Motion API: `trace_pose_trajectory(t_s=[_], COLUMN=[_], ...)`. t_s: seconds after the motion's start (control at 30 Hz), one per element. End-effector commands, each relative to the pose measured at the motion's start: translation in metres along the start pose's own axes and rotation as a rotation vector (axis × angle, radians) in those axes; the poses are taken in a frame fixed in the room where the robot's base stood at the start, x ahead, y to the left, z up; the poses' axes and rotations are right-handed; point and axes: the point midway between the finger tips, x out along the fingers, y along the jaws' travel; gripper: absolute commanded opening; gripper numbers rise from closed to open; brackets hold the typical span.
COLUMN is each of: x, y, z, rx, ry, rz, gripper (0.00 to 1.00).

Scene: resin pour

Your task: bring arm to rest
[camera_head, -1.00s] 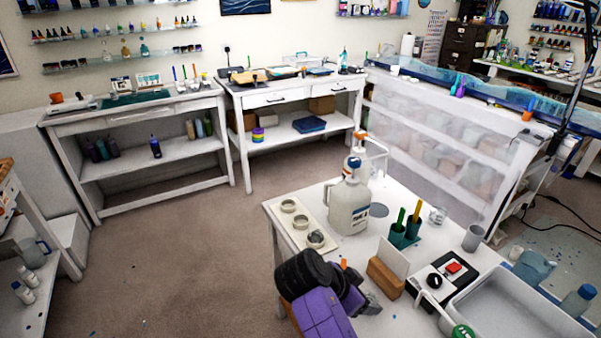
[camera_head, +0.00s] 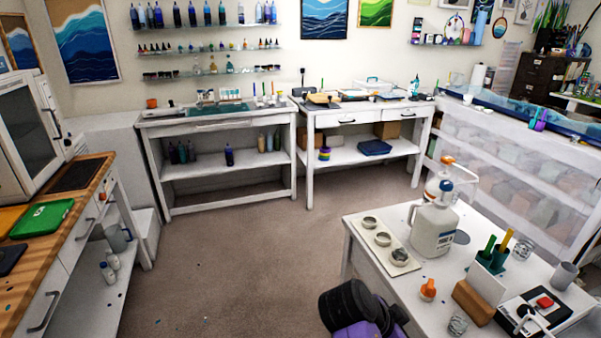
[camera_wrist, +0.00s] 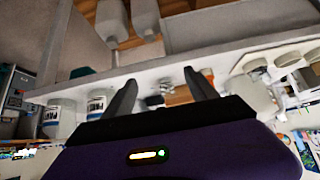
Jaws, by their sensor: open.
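My gripper (camera_wrist: 163,88) shows in the wrist view with its two dark fingers spread apart and nothing between them. In the head view only my purple and black arm shows, low at the bottom edge, beside the left front side of the white work table (camera_head: 376,273). My fingertips are not visible in the head view. The wrist view is tilted and shows a pale shelf edge with white containers (camera_wrist: 62,117) near the fingers; I cannot tell how far off they are.
A wooden-topped counter (camera_head: 60,225) stands at left.

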Motion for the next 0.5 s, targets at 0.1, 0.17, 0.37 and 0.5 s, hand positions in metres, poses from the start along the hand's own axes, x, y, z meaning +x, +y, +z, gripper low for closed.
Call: trace_pose_trajectory(t_s=[0.1,0.17,0.37,0.5], x=[0.0,0.0,-0.004,-0.015], y=[-0.001,-0.006,-0.031,-0.056], z=[-0.001,-0.002,-0.005,-0.011], rx=[-0.02,-0.05,-0.136,-0.196], ry=[0.001,0.007,0.022,0.042], rz=[-0.002,-0.025,-0.13,-0.243], gripper=[0.67,0.67,0.67,0.67])
